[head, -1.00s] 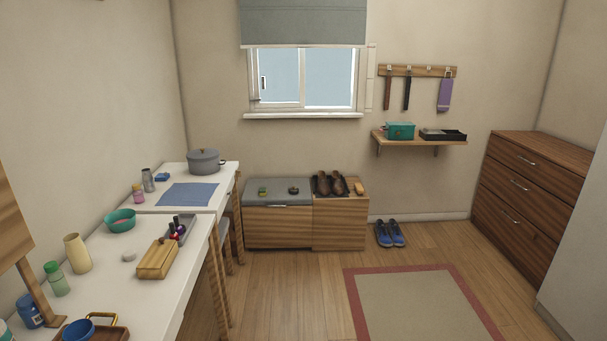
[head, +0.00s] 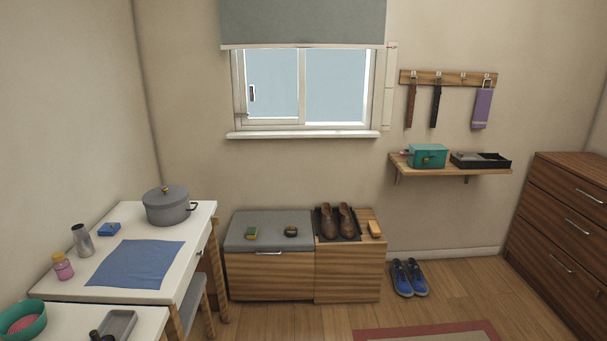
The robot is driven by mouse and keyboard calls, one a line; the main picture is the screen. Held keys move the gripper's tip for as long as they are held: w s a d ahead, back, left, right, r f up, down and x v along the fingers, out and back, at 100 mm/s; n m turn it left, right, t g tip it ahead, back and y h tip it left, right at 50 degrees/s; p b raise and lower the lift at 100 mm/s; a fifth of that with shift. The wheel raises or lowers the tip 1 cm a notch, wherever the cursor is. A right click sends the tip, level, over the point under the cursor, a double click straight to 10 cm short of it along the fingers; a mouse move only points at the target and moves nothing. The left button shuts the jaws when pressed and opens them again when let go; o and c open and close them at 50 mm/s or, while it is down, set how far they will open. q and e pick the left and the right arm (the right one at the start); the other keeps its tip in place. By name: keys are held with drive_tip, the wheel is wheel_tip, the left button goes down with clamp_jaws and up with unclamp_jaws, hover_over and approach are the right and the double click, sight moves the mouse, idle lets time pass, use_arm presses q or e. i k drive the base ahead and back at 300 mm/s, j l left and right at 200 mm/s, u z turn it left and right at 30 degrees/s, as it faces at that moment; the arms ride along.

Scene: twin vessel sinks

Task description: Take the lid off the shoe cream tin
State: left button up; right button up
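A small dark, low item (head: 291,231), which looks like the shoe cream tin, sits on the grey cushion (head: 268,222) of the low wooden bench by the far wall. It is too small to tell its lid from its body. A small green and yellow item (head: 252,233) lies to its left, apart from it. A pair of brown shoes (head: 347,222) stands on a dark mat to the right, with a tan brush-like block (head: 375,229) beside them. Neither of my grippers is in view.
A white desk (head: 205,222) with a grey pot (head: 167,206) and blue cloth (head: 137,264) runs along the left, a stool partly under it. Blue shoes (head: 409,278) stand on the floor right of the bench. The floor before the bench is clear up to a rug (head: 425,334).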

sight(290, 231)
drive_tip(key=i, duration=1.7)
drive_tip(key=i+j+z, duration=0.1)
drive_tip(key=i+z, duration=0.15)
drive_tip(key=i, duration=0.35)
drive_tip(key=i+j+z, duration=0.2)
drive_tip(key=i, duration=0.45)
